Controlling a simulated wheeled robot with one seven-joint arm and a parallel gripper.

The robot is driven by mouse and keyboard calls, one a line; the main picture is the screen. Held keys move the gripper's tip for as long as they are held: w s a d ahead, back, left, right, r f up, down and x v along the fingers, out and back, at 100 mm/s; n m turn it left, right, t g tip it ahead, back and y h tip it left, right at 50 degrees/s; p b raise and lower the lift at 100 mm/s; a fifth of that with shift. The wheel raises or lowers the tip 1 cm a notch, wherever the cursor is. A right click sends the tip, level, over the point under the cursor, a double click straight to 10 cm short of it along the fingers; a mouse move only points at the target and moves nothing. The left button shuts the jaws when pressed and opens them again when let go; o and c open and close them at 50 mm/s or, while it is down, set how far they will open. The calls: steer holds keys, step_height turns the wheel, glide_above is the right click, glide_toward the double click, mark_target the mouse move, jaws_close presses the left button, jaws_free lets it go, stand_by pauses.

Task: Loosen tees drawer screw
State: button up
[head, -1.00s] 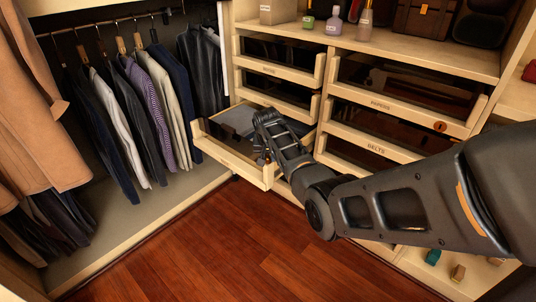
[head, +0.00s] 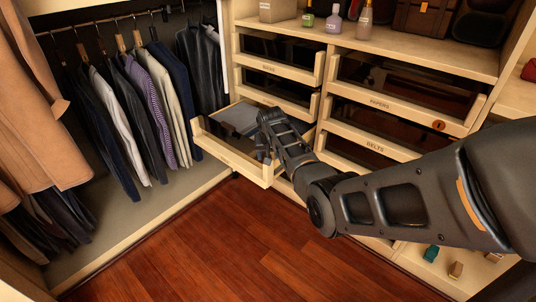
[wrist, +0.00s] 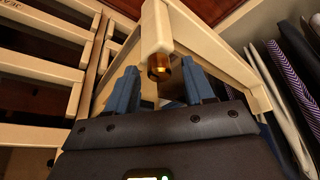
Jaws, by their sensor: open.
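The open drawer (head: 232,153) is pulled out at the lower left of the cabinet, with folded dark and grey cloth inside; its label is too small to read. My gripper shows in the wrist view (wrist: 161,74), with two blue fingers apart and nothing held. A brass screw (wrist: 159,67) sticks out from the end of a pale wooden block (wrist: 157,30) on the drawer. It shows between the two fingertips, with a gap on each side; whether they are level with it in depth I cannot tell. In the head view my arm hides the screw.
Closed drawers stand above the open one, and the papers drawer (head: 385,104) and belts drawer (head: 370,141) are to its right. Hanging clothes (head: 140,105) are to the left. Bottles (head: 335,22) stand on the top shelf. The wooden floor (head: 240,240) in front is clear.

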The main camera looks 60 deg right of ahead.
steer(key=p+v, duration=0.2)
steer(key=v, duration=0.5)
steer(key=shift+r, duration=0.35)
steer(key=shift+s+a, duration=0.15)
